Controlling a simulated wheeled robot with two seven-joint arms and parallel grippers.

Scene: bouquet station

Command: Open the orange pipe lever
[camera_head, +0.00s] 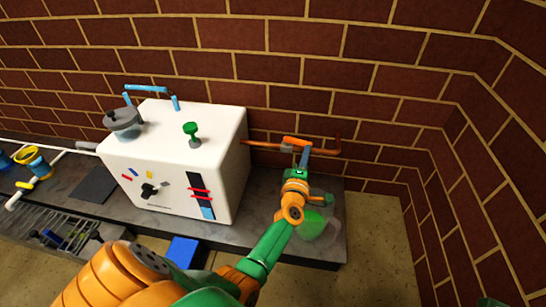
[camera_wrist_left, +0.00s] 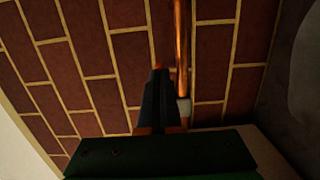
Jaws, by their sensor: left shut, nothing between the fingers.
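The orange pipe lever (camera_head: 295,141) sits on a copper-coloured pipe (camera_head: 262,146) that runs from the white machine's right side along the brick wall. My left gripper (camera_head: 305,157) reaches up to the pipe just at the lever's right end, its fingers shut with nothing between them. In the left wrist view the shut fingers (camera_wrist_left: 158,98) point along the pipe (camera_wrist_left: 181,45), beside a pale grey fitting (camera_wrist_left: 184,107). A small orange bit shows at the fingertips; I cannot tell whether they touch the lever. My right gripper is out of view.
The white machine (camera_head: 165,195) stands on the grey bench left of my arm. A translucent green vessel (camera_head: 322,228) is below the pipe, partly behind my gripper. The brick wall (camera_head: 350,75) closes off the back and right. A blue object (camera_head: 183,250) lies below the bench front.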

